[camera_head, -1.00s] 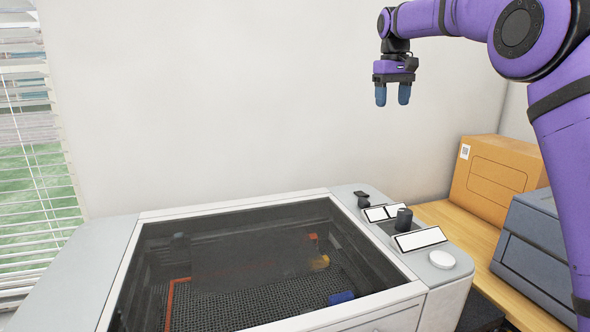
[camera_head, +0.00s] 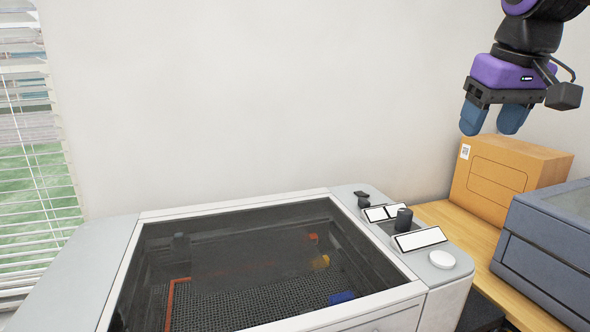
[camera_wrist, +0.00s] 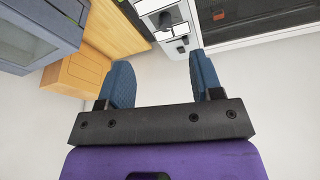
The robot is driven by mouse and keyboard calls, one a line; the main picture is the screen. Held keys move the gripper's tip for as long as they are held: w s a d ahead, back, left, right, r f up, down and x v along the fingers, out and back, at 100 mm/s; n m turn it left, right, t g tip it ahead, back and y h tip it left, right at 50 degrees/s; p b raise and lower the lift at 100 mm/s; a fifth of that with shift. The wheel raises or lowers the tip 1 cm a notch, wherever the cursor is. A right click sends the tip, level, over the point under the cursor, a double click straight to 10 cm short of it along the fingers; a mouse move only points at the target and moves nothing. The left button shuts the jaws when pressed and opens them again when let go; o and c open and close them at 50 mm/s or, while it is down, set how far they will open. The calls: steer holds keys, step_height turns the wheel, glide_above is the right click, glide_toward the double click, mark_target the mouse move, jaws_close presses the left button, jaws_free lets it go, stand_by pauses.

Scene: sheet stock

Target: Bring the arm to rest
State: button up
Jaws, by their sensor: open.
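My gripper (camera_head: 492,119) is at the upper right of the head view, in the air above the orange box and apart from it. Its two blue fingers are open with nothing between them. The wrist view also shows the gripper (camera_wrist: 163,80) with its fingers spread and empty. The upper part of my arm is outside the head view.
A grey machine with a dark glass lid (camera_head: 270,262) and a control panel (camera_head: 420,239) stands in front. An orange box (camera_head: 505,180) and a blue-grey case (camera_head: 550,250) sit on the wooden table (camera_head: 455,222) at right. A window blind (camera_head: 40,150) hangs at left.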

steer(key=s+f+m+t, duration=0.1)
steer(key=s+f, duration=1)
steer(key=s, duration=0.3)
steer(key=shift+s+d+t, duration=0.35)
steer(key=shift+d+t, duration=0.05)
steer(key=shift+d, duration=0.05)
